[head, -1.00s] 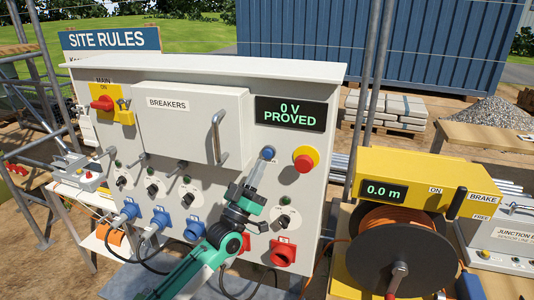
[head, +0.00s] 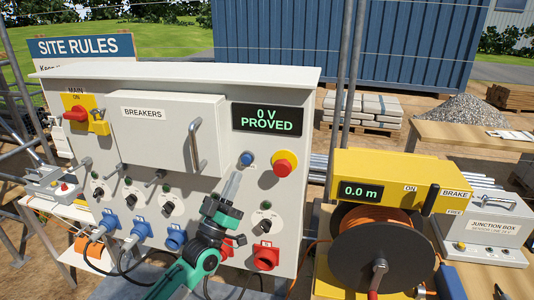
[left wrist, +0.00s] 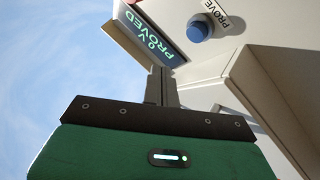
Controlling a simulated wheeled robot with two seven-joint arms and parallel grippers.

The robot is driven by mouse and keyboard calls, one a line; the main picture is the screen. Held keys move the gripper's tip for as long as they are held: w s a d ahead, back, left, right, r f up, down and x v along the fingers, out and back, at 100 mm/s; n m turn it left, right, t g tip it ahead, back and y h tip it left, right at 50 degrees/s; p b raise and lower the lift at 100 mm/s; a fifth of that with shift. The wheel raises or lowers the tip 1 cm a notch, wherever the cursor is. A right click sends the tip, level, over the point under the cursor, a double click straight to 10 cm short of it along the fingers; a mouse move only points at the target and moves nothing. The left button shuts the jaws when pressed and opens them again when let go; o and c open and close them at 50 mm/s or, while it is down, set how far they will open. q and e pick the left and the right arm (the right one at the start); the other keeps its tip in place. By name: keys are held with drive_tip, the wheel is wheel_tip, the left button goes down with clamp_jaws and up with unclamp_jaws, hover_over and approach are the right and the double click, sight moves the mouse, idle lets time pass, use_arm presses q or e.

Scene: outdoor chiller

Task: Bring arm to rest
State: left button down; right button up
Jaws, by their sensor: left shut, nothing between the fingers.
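My left gripper (head: 234,177) is shut and empty, in front of the grey switch panel (head: 215,88). Its fingertips are just below and left of the blue button (head: 247,158). The shut fingers also show in the left wrist view (left wrist: 160,87), with the blue button (left wrist: 197,31) beyond them and apart from them. The panel's display (head: 267,119) reads "0 V PROVED". My green left arm (head: 188,268) reaches up from the bottom and hides a lower part of the panel. My right gripper is not in view.
A red emergency knob (head: 283,166) and a red socket (head: 265,256) are right of the gripper. Blue sockets with plugs (head: 142,230) line the panel's lower left. A yellow cable reel unit (head: 395,170), reading "0.0 m", stands at right, beside a junction box (head: 487,228).

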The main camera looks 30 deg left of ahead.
use_arm(q)
drive_tip(key=s+d+f+m+g+h, duration=0.1)
drive_tip(key=s+d+f+m+g, duration=0.25)
drive_tip(key=d+f+g, duration=0.45)
drive_tip(key=s+d+f+m+g+h, duration=0.15)
drive_tip(key=s+d+f+g, duration=0.3)
drive_tip(key=f, duration=0.75)
drive_tip(key=s+f+g+y, duration=0.2)
drive_tip(key=s+f+g, duration=0.3)
drive_tip(key=s, duration=0.6)
drive_tip(key=s+f+g+y, duration=0.3)
drive_tip(key=s+f+g, duration=0.25)
drive_tip(key=s, duration=0.45)
wheel_tip(320, 180, down, 34)
drive_tip(key=g+b, duration=0.1)
drive_tip(key=b, duration=0.1)
drive_tip(key=s+a+f+g+b, duration=0.1)
drive_tip(key=s+a+f, duration=0.1)
drive_tip(key=s+f, duration=1.8)
drive_tip(key=shift+a+f+b, duration=0.4)
